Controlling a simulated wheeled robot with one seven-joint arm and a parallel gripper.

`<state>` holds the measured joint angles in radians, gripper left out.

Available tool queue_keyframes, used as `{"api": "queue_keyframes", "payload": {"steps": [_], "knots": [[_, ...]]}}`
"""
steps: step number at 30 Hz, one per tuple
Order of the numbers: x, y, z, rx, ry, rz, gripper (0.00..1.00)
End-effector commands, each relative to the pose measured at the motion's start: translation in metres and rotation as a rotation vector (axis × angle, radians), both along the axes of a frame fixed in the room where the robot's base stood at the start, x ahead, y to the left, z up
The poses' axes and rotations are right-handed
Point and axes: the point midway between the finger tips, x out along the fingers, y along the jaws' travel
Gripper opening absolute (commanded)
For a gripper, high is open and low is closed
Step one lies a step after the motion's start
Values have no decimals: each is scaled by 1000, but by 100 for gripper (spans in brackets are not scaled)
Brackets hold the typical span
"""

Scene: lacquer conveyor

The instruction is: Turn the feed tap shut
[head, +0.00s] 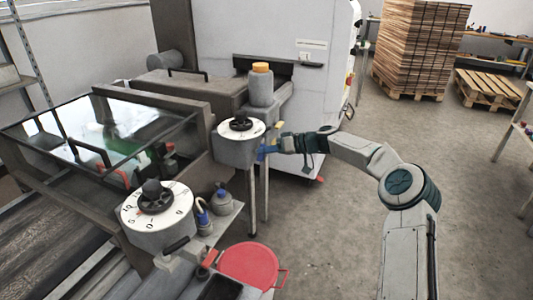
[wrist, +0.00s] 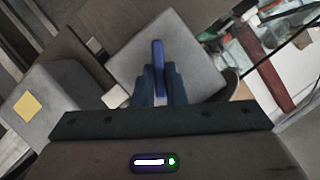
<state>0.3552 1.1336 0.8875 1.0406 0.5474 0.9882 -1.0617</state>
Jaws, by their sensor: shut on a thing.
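The feed tap's blue handle (wrist: 158,52) shows in the wrist view as a narrow upright bar in front of a grey box (wrist: 190,50). The two dark fingers of my gripper (wrist: 160,85) are on either side of it, shut on it. In the head view my gripper (head: 283,145) reaches from the right to the side of the grey dial housing (head: 236,152), where a bit of blue shows. The tap's body is mostly hidden there by my gripper.
A larger dial (head: 157,212) stands at the front left, beside a glass-lidded trough (head: 100,140). An orange-capped grey bottle (head: 261,88) stands behind the housing. A red round lid (head: 249,266) is at the front. The floor on the right is clear up to the pallets (head: 487,90).

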Motion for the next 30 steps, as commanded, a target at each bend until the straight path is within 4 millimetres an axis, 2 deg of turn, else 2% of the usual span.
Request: {"api": "queue_keyframes", "payload": {"steps": [18, 30], "knots": [[5, -2, -7, 200, 550, -1, 0], [5, -2, -11, 297, 818, -1, 0]]}}
